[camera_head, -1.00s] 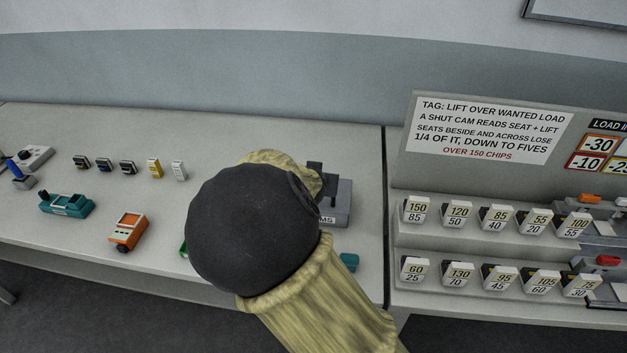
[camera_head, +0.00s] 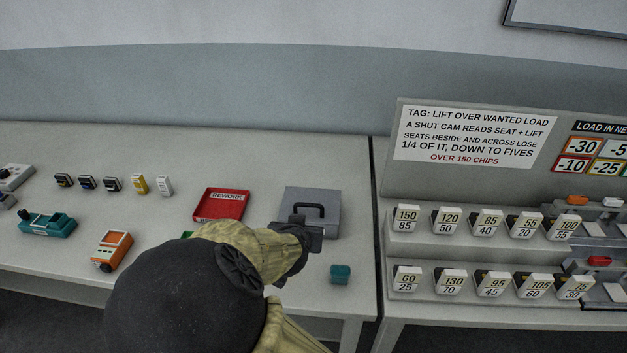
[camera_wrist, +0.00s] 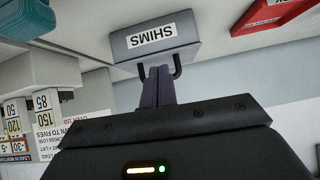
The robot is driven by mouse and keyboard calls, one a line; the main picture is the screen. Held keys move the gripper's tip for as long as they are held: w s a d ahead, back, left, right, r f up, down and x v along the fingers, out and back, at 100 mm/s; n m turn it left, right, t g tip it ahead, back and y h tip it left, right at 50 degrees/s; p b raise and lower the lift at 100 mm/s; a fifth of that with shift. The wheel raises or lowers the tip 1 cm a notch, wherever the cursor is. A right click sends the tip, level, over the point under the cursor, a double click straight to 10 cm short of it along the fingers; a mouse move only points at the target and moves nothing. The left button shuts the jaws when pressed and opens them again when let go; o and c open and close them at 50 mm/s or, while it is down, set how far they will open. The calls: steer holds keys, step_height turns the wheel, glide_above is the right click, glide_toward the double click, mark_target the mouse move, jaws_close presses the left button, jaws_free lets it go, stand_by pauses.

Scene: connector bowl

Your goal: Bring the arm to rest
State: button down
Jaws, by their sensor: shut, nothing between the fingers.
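My arm comes up from the bottom of the head view, with a dark rounded joint and a tan sleeve. My gripper (camera_head: 306,228) is at the near side of the grey SHIMS box (camera_head: 327,199). In the wrist view, my gripper (camera_wrist: 158,84) shows its dark fingers together and empty. They point at the box (camera_wrist: 190,43), which appears upside down, and overlap its black handle (camera_wrist: 178,66). I cannot tell whether they touch the handle.
An orange device (camera_head: 112,250), a teal device (camera_head: 48,224) and several small connectors stand on the left. A tag rack (camera_head: 390,181) stands at right.

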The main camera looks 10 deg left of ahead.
steer(key=s+d+m+g+h+p, duration=0.1)
steer(key=d+g+p, duration=0.15)
steer(key=d, duration=0.45)
steer(key=s+d+g+p, duration=0.1)
steer(key=s+d+g, duration=0.15)
steer(key=d, duration=0.45)
steer(key=s+d+r+g+p, duration=0.2)
steer(key=s+d+r+p, duration=0.2)
steer(key=s+d+r, duration=0.5)
steer(key=d, duration=0.3)
steer(key=shift+s+d+n+g, duration=0.2)
steer(key=shift+s+n+g, duration=0.15)
steer(key=shift+n+g, duration=0.05)
steer(key=shift+s, duration=0.15)
steer(key=shift+a, duration=0.1)
